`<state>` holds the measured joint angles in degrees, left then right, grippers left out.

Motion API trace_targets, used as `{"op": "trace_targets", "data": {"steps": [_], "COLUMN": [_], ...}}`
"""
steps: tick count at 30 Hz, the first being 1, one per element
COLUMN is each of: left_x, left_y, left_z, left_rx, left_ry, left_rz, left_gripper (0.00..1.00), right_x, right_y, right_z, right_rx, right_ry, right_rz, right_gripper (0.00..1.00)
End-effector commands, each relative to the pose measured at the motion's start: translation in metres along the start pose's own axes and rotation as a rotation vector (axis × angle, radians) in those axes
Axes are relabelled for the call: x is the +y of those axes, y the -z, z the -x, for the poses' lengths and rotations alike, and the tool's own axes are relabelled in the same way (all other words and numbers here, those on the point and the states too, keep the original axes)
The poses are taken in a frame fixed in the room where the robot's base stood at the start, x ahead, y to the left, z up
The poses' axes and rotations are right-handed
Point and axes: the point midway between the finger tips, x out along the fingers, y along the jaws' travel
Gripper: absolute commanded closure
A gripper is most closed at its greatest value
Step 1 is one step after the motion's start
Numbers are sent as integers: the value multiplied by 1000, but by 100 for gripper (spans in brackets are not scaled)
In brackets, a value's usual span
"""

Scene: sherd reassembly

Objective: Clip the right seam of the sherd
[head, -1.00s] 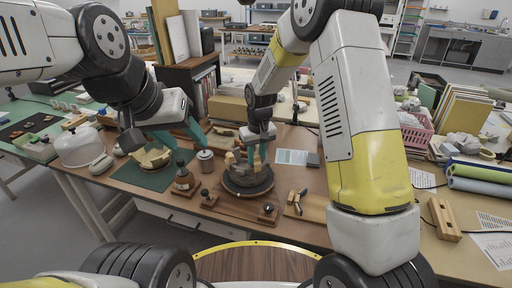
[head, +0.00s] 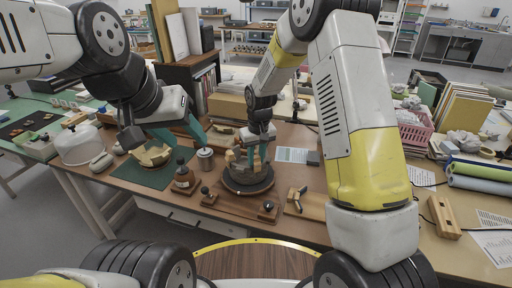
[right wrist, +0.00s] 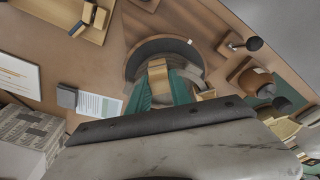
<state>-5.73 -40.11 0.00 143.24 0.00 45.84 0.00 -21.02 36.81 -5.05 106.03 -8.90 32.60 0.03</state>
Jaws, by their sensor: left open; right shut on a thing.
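My right gripper (head: 257,157) points down over the round dark turntable (head: 247,190) in the middle of the bench. In the right wrist view its teal fingers (right wrist: 160,90) are shut on a small tan block-like piece, which looks like the wooden clip (right wrist: 157,70). The sherd (head: 231,158), pale tan, stands on the turntable just left of the fingers; the seam is too small and covered to make out. My left gripper (head: 178,138) is open and empty, over the green mat (head: 150,178) near a tan broken bowl (head: 152,155).
Black-knobbed holders (head: 268,208) sit near the turntable. A wooden tray (head: 310,207) with tools lies to the right. A clear dome (head: 78,146) stands far left.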

Motion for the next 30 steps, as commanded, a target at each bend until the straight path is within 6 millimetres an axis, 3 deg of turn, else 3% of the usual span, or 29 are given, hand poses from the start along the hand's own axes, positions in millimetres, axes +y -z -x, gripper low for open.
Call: {"op": "trace_targets", "data": {"steps": [30], "left_x": [0], "left_y": [0], "left_z": [0], "left_rx": [0], "left_ry": [0], "left_rz": [0], "left_gripper": [50], "right_x": [0], "right_y": [-1], "right_z": [-5], "right_rx": [0], "right_ry": [0], "right_rz": [0], "right_gripper": [91]}}
